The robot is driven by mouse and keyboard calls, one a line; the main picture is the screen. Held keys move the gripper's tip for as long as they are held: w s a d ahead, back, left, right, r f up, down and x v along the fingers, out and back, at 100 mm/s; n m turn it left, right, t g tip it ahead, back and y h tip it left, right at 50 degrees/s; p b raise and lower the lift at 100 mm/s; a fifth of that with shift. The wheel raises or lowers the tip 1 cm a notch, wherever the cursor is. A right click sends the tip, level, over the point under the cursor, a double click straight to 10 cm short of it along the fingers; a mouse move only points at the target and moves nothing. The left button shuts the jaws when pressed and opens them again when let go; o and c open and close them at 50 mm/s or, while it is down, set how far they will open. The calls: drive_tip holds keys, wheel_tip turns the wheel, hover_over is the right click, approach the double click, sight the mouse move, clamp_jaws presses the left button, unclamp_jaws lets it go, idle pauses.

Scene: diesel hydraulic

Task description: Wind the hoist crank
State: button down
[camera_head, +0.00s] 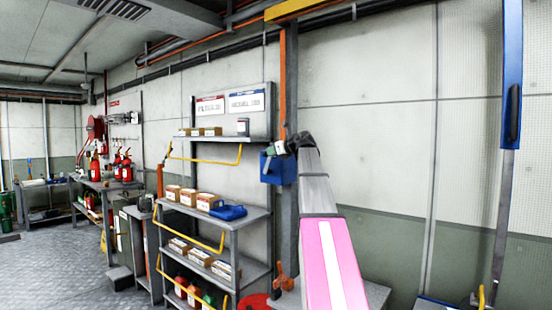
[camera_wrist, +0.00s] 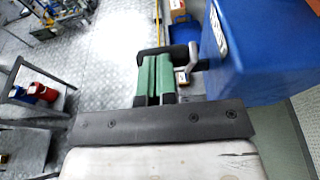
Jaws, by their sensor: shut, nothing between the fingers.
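The hoist is a blue box (camera_head: 277,167) on a grey and orange post, at the centre of the head view. It fills the upper right of the wrist view (camera_wrist: 260,45). Its crank (camera_wrist: 188,54) shows there as a dark bar with a pale grey end, beside the box's left side. My gripper (camera_wrist: 155,62) has two green fingers closed together, nothing between them. The crank's bar lies across just beyond the fingertips; I cannot tell if they touch. In the head view my gripper (camera_head: 292,145) is small, at the box's upper right, and the crank is hard to make out.
A grey shelf rack (camera_head: 215,212) with boxes and yellow rails stands left of the post. A blue case (camera_head: 229,212) lies on its middle shelf. Benches with red extinguishers (camera_head: 122,165) are further left. The floor (camera_head: 60,265) at the left is open.

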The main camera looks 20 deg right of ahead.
drive_tip(key=shift+w+a+r, duration=0.3)
drive_tip(key=shift+w+a, duration=0.05)
drive_tip(key=shift+w, duration=0.2)
drive_tip(key=shift+w+a+r, duration=0.35)
drive_tip(key=shift+w, duration=0.25)
drive_tip(key=shift+w+a+r, duration=0.3)
drive_tip(key=shift+w+a, duration=0.05)
drive_tip(key=shift+w, duration=0.2)
